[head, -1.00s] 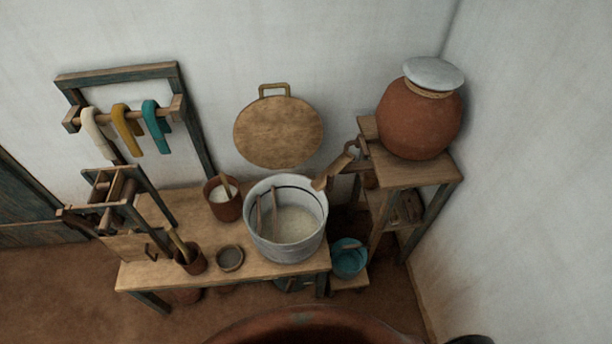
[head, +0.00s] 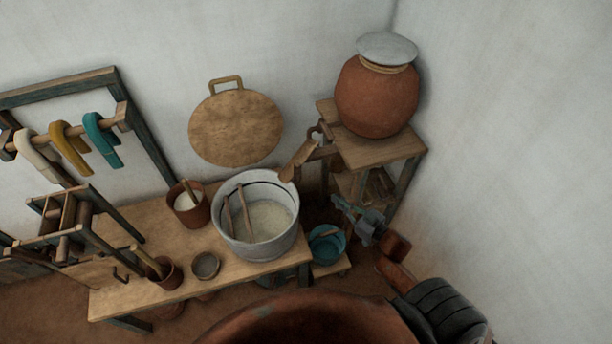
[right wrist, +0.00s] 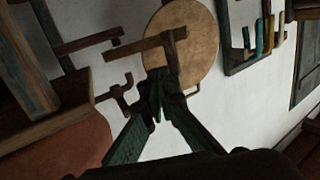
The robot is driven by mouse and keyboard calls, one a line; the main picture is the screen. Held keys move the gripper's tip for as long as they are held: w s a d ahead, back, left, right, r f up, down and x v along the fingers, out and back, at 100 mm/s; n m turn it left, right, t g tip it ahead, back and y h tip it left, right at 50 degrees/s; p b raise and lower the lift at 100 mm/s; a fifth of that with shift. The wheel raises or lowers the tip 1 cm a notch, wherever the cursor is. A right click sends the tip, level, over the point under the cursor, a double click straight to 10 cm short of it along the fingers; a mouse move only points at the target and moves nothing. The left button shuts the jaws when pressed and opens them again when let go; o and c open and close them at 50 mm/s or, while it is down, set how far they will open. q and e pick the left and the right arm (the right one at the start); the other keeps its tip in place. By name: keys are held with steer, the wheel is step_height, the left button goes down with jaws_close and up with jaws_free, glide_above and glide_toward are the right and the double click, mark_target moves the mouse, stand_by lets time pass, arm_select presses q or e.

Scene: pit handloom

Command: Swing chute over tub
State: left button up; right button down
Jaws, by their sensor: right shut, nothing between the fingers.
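The chute (head: 299,160) is a short wooden trough on the side of the wooden stand (head: 385,148). It slopes down to the left, and its low end is close to the back right rim of the tub (head: 257,247). The tub is a grey metal bucket on the bench, with pale contents and sticks inside. My right gripper (head: 340,203) is right of the tub, below the chute and apart from both. In the right wrist view its fingers (right wrist: 157,95) are shut and empty, with wooden bars beyond them. My left gripper is not in view.
A lidded clay pot (head: 376,98) stands on the stand. A blue bucket (head: 326,243) sits low between bench and stand. The bench (head: 232,273) also holds a red pot (head: 190,210) and a small bowl (head: 206,265). A round board (head: 236,128) is against the wall.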

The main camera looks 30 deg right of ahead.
mark_target(299, 170)
steer(key=shift+n+y, duration=0.3)
steer(key=shift+y, duration=0.2)
steer(key=w+a+r, duration=0.1)
steer(key=w, duration=0.3)
steer(key=w+a+r, duration=0.1)
steer(key=w+a, duration=0.1)
steer(key=w, duration=0.3)
steer(key=w+a+r, duration=0.1)
steer(key=w+a, duration=0.1)
steer(key=w, duration=0.2)
steer(key=shift+w+r, duration=0.25)
steer(key=shift+w, duration=0.1)
steer(key=shift+w+a+r+p, duration=0.1)
steer(key=shift+w+a+p, duration=0.1)
steer(key=shift+a+p, duration=0.1)
steer(key=w+a+p, duration=0.1)
steer(key=w+a, duration=0.3)
steer(key=shift+w, duration=0.15)
